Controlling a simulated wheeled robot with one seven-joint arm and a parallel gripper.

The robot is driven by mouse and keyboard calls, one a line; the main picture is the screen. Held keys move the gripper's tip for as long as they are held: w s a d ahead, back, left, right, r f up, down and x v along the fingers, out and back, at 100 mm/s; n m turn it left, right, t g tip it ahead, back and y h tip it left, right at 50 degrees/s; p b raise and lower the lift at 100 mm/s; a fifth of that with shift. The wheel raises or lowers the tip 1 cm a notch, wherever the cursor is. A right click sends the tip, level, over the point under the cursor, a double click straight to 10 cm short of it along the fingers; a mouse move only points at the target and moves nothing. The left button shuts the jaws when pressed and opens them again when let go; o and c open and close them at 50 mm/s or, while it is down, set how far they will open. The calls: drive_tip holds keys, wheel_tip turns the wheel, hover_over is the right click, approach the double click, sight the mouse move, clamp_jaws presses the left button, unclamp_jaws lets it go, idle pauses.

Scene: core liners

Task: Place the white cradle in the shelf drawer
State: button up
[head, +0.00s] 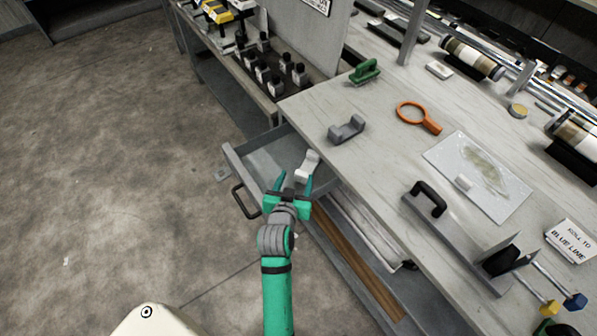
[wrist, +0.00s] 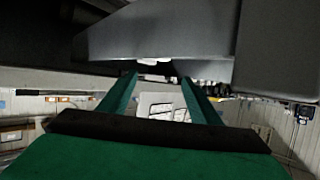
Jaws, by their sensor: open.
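The white cradle (head: 309,164) shows in the head view just beyond my fingertips, over the inside of the open drawer (head: 233,163) and close to the table edge. My gripper (head: 294,181) is open, its green fingers apart on the drawer's near side. I cannot tell whether the cradle rests on the drawer floor or touches a finger. In the wrist view, my open gripper (wrist: 168,84) points at a large grey shape across the top, too close and dark to identify surely. Part of the drawer is hidden by my gripper.
A grey cradle (head: 346,130), a green-handled tool (head: 365,72) and an orange ring-shaped magnifier (head: 418,117) lie on the worktable (head: 370,165). The drawer's black handle (head: 245,201) faces the open floor at left.

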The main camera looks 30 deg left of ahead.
drive_tip(key=v, duration=0.5)
drive_tip(key=shift+s+d+r, duration=0.15)
drive_tip(key=shift+s+r, duration=0.05)
drive_tip(key=shift+s, duration=0.05)
drive_tip(key=s+d+f+m+t+h, duration=0.1)
drive_tip(key=s+d+f, duration=0.1)
drive_tip(key=s+d, duration=0.45)
drive_tip(key=s+d+f+m+t+h, duration=0.15)
drive_tip(key=s+d, duration=0.25)
drive_tip(key=d, duration=0.6)
drive_tip(key=s+d+r+m+h, duration=0.1)
drive_tip(key=s+d+r, duration=0.1)
drive_tip(key=s+d, duration=0.3)
drive_tip(key=s+d+r+m+h, duration=0.1)
drive_tip(key=s+d+r, duration=0.1)
drive_tip(key=s+d, duration=0.4)
drive_tip(key=s, duration=0.3)
drive_tip(key=shift+s+r+h, duration=0.35)
drive_tip(key=shift+s+r, duration=0.05)
